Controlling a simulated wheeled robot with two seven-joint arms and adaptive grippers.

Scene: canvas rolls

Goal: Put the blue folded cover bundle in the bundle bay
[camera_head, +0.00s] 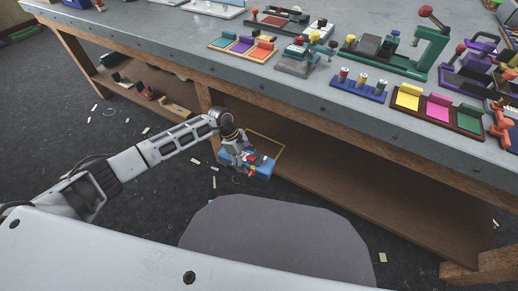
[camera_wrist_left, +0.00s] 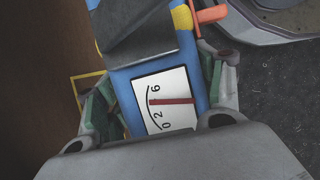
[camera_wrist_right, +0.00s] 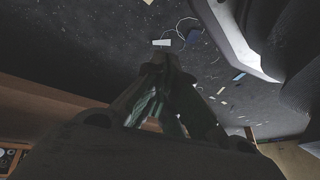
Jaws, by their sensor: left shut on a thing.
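My left gripper (camera_head: 240,154) is low in front of the bench, at the edge of its lower shelf. It is shut on a blue block-like thing (camera_head: 262,171). In the left wrist view the blue thing (camera_wrist_left: 117,77) carries a white dial with a red needle, a dark grey part, and yellow and orange bits; I cannot tell folds of cloth on it. A yellow square outline (camera_head: 279,153) lies on the shelf just behind it, partly hidden; it may be the bundle bay. My right gripper (camera_wrist_right: 163,68) shows only in the right wrist view, fingers together, nothing seen between them.
The grey bench top (camera_head: 180,48) holds several trays, fixtures and coloured blocks. Its front edge overhangs the lower shelf (camera_head: 340,183), which is mostly bare to the right. Small scraps litter the dark floor.

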